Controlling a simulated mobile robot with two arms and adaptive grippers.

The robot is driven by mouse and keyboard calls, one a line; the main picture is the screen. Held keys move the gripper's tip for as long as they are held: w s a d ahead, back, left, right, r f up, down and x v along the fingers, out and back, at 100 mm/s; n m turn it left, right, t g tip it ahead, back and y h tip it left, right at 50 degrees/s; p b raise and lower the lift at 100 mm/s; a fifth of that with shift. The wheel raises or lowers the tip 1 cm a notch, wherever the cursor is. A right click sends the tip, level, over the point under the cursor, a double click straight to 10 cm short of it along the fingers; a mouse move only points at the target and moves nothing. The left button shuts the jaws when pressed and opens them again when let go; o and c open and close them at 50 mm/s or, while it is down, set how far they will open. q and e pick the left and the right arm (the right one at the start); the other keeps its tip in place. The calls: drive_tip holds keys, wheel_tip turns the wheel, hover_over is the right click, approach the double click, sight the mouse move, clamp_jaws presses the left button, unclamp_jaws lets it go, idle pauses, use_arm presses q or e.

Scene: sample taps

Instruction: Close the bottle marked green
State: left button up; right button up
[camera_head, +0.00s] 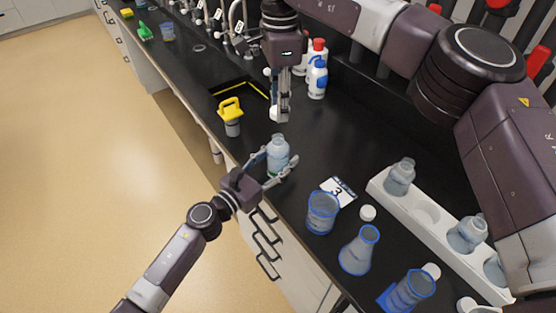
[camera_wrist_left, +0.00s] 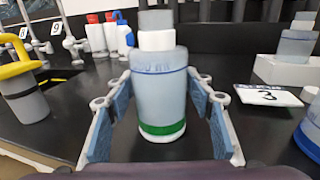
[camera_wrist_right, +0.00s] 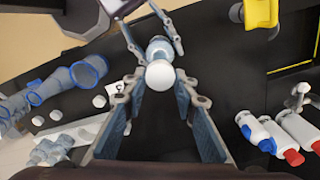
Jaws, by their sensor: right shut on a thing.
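The clear bottle with a green band (camera_wrist_left: 162,130) stands upright on the black counter; it also shows in the head view (camera_head: 278,152). Its neck has no cap on it. My left gripper (camera_head: 280,160) is open, with one finger on each side of the bottle; whether the fingers touch it I cannot tell. My right gripper (camera_head: 281,117) points down above the bottle, shut on a white cap (camera_wrist_right: 160,73). The cap also shows at its fingertips in the head view (camera_head: 274,113). The cap is apart from the bottle's neck in the head view.
A yellow-topped container (camera_head: 231,117) stands left of the bottle by the sink (camera_head: 262,91). Blue-rimmed glassware (camera_head: 322,212), a "3" card (camera_head: 338,191), a loose white cap (camera_head: 368,213) and a white rack (camera_head: 428,212) with bottles lie to the right. White squeeze bottles (camera_head: 317,79) stand behind.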

use_arm(q)
clamp_jaws()
use_arm(e)
hover_over(280, 137)
drive_tip(key=shift+f, duration=2.5)
drive_tip(key=shift+f, duration=0.9)
drive_tip(key=shift+f, duration=0.55)
